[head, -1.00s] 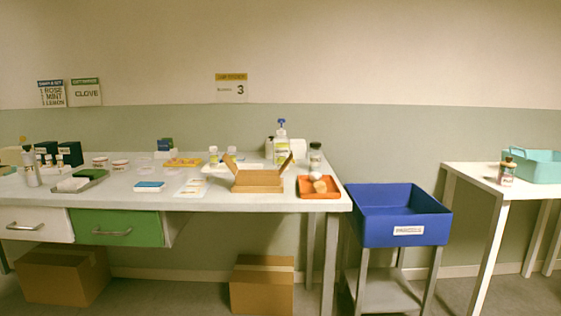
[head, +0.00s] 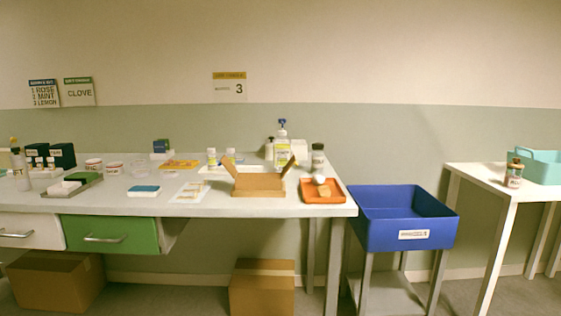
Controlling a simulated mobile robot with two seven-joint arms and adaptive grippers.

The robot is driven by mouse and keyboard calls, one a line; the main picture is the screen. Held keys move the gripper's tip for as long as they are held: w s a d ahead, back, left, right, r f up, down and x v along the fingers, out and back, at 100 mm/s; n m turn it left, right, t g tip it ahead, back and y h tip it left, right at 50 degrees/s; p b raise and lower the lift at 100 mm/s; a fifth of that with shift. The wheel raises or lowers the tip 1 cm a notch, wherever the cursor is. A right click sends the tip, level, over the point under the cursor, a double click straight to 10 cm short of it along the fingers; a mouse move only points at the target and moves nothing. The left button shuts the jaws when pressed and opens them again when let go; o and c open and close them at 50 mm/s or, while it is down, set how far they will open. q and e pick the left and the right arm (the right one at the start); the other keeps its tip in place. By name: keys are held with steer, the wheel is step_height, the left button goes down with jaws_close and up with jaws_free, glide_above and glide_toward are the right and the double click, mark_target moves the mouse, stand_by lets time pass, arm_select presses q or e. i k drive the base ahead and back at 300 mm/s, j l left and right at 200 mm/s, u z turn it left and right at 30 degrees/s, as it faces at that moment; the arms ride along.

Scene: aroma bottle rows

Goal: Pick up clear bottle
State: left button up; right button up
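Neither of my grippers is in view. Several bottles stand on the long white table (head: 235,208), and I cannot tell for sure which one is the clear bottle. A greenish see-through bottle with a dark cap (head: 318,158) stands upright behind the orange tray. Two small pale bottles with labels stand near the back middle, the left one (head: 212,157) and the right one (head: 231,157). A brown bottle with a label (head: 514,174) stands on the right table.
A blue bin (head: 408,236) stands on a stand between the tables. A teal basket (head: 540,168) is at the right. Cartons (head: 262,290) lie below. Floor shows between bin and right table.

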mark_target(282, 159)
steer(key=i+l, duration=0.2)
steer(key=i, duration=0.15)
steer(key=i+l, duration=0.15)
steer(key=i, duration=0.2)
steer(key=i+l+z, duration=0.1)
steer(key=i, duration=0.25)
steer(key=i+l, duration=0.1)
steer(key=l, duration=0.3)
steer(key=i+l, duration=0.15)
steer(key=l, duration=0.25)
steer(key=i+l, duration=0.1)
steer(key=l, duration=0.3)
steer(key=z, duration=0.05)
